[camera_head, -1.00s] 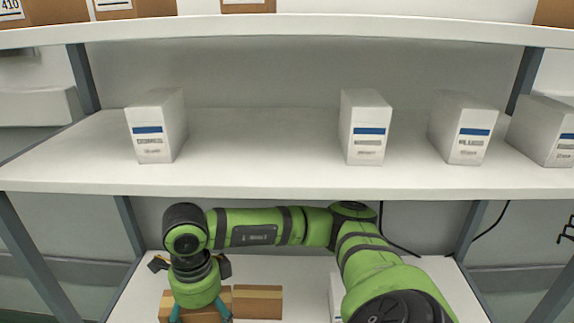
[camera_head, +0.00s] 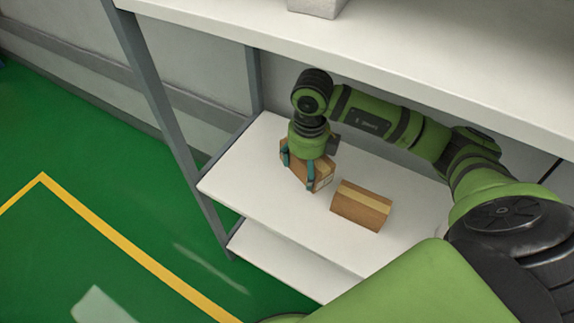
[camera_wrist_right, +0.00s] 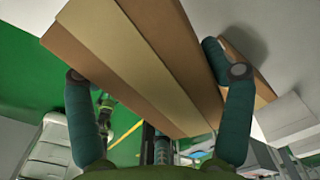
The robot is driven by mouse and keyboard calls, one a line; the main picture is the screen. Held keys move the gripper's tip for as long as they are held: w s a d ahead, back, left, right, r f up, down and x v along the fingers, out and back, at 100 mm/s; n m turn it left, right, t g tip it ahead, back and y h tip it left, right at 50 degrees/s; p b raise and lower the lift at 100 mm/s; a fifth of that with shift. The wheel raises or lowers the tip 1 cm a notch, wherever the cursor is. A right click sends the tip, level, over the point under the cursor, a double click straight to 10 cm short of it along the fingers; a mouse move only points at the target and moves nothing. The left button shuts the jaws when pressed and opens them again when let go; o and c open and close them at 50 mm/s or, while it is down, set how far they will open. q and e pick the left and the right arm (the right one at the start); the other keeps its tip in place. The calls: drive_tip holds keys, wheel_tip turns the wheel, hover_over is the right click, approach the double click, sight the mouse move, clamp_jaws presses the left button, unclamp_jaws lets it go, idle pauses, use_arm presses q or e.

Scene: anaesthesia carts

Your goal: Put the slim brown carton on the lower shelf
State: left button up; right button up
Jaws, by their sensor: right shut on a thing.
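My right gripper (camera_head: 298,178) is shut on a brown carton (camera_head: 322,178) above the left part of a white lower shelf (camera_head: 238,180). Its fingers straddle the carton's sides. In the right wrist view the held carton (camera_wrist_right: 130,60), with a paler tape strip, lies between the two fingers (camera_wrist_right: 158,115). I cannot tell whether it touches the shelf. A second brown carton (camera_head: 362,205) lies on the same shelf to the right, apart from the held one. My left gripper is not in view.
A higher white shelf (camera_head: 400,55) overhangs my arm, with a white box (camera_head: 318,6) on it. A grey post (camera_head: 165,110) stands at the left. Another white board (camera_head: 270,262) lies below. The shelf's left end is bare.

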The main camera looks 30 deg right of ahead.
hover_over(281, 182)
wheel_tip(281, 182, down, 4)
drive_tip(key=shift+s+r, duration=0.1)
wheel_tip(281, 182, down, 4)
drive_tip(key=shift+r+p, duration=0.1)
drive_tip(key=shift+p, duration=0.25)
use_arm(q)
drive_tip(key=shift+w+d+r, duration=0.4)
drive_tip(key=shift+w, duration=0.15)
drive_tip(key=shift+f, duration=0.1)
use_arm(e)
drive_tip(key=shift+f, duration=0.25)
drive_tip(key=o, duration=1.3)
drive_tip(key=shift+c, duration=0.2)
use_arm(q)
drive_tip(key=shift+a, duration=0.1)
use_arm(e)
drive_tip(key=shift+r, duration=0.25)
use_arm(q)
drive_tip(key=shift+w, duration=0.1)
use_arm(e)
wheel_tip(281, 182, up, 12)
